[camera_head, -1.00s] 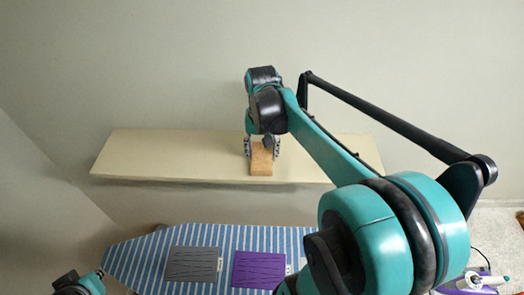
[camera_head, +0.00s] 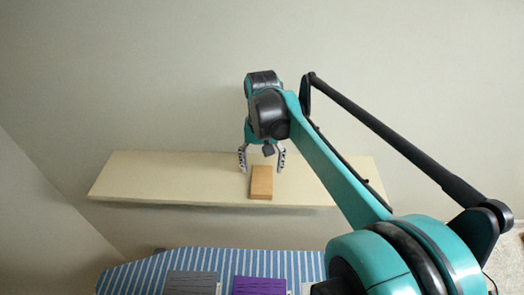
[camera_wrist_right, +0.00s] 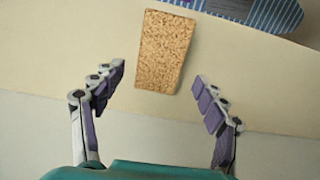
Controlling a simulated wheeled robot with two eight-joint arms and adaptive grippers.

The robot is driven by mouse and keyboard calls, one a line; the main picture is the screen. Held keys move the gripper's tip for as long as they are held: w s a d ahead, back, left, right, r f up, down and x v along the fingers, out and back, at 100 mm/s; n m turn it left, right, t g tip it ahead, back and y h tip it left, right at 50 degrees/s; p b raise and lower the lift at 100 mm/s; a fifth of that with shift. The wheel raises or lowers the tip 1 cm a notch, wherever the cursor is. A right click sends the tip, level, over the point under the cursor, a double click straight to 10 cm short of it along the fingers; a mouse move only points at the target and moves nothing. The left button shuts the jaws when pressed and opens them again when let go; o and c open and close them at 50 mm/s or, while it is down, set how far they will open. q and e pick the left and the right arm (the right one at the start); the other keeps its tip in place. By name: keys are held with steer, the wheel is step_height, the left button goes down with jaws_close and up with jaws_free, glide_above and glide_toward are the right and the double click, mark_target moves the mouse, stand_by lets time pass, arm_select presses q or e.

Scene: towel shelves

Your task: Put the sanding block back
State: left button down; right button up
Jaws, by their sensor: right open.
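The sanding block (camera_head: 261,183) is a tan-orange block that sits on the pale shelf (camera_head: 160,178), close to its front edge. My right gripper (camera_head: 262,164) is open and empty, above the shelf just behind the block. In the right wrist view the block (camera_wrist_right: 165,51) shows a speckled brown face and lies ahead of the spread fingers (camera_wrist_right: 160,88), apart from both. My left gripper is not in view.
The shelf is bare on both sides of the block. A plain wall rises behind it.

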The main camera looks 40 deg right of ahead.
mark_target(262, 176)
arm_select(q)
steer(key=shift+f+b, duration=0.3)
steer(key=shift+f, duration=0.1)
arm_select(e)
step_height(262, 176, up, 7)
steer(key=shift+r, duration=0.2)
